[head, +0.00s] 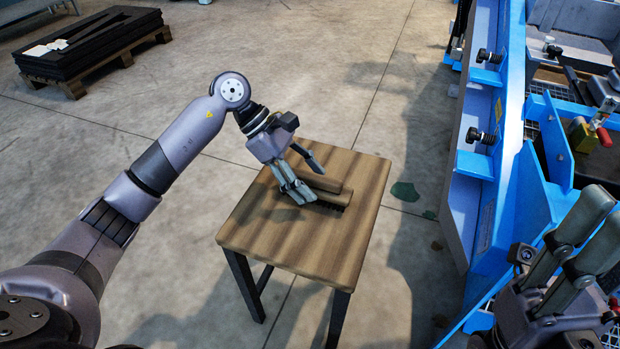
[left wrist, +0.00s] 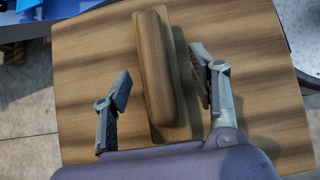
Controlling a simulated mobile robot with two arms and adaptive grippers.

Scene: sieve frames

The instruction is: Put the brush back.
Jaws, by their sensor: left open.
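The brush (head: 330,199) is wooden, with dark bristles underneath, and lies on a small wooden table (head: 260,225). In the left wrist view the brush (left wrist: 158,75) has a long raised grip on a flat wooden back. My left gripper (head: 308,181) is open just over the brush, in part hiding it in the head view. In the left wrist view its two fingers (left wrist: 162,80) stand on either side of the brush grip, with a gap on both sides. My right gripper (head: 592,235) is at the lower right, in front of the blue frame; its opening is unclear.
A blue machine frame (head: 508,95) with black clamps stands to the right, with a red-handled tool (head: 602,135) inside it. A pallet with black sheets (head: 90,45) lies at the back left. The concrete floor around the table is mostly clear.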

